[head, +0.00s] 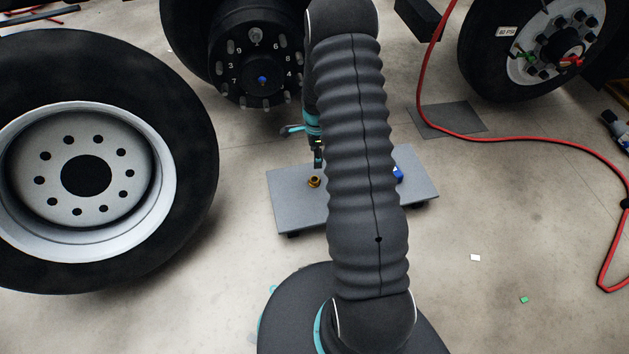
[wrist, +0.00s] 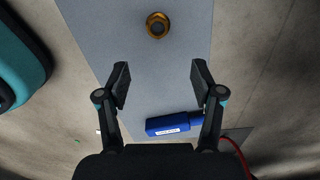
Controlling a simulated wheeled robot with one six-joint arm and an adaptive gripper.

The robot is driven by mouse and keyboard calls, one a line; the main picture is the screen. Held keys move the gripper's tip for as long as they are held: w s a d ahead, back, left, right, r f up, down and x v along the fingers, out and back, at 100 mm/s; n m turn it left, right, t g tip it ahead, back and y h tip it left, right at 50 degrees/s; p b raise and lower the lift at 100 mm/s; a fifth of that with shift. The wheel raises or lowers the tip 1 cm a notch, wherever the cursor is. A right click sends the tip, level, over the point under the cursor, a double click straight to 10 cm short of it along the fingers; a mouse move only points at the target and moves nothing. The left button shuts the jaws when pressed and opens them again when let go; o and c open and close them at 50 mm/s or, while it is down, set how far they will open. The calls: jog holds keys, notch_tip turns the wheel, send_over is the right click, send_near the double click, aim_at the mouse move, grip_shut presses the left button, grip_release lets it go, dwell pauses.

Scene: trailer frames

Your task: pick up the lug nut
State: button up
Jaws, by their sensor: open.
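A brass-coloured lug nut (head: 314,182) lies on a low grey plate (head: 292,209). In the wrist view the lug nut (wrist: 157,26) shows as a ring with a dark hole, on the bare grey plate (wrist: 92,27). My gripper (wrist: 160,75) is open and empty, its two fingers apart. The nut shows beyond the fingertips, roughly in line with the gap between them, and is not touched. In the head view my gripper (head: 318,160) is just above the nut, partly hidden behind my arm.
A blue object with a white label (wrist: 172,124) lies on the plate; my arm partly hides it in the head view (head: 398,174). A large wheel (head: 190,150) stands at left, a numbered hub (head: 259,55) behind. A red hose (head: 520,139) crosses the floor at right.

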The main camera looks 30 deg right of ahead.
send_over(315, 178)
jog(key=f, duration=0.4)
jog(key=s+f, duration=0.1)
jog(key=f, duration=0.2)
jog(key=shift+b, duration=0.3)
jog(key=shift+a+f, duration=0.15)
jog(key=shift+f, duration=1.15)
jog(key=shift+a+f, duration=0.15)
jog(key=shift+f, duration=1.15)
jog(key=shift+c, duration=0.3)
jog(key=c, duration=1)
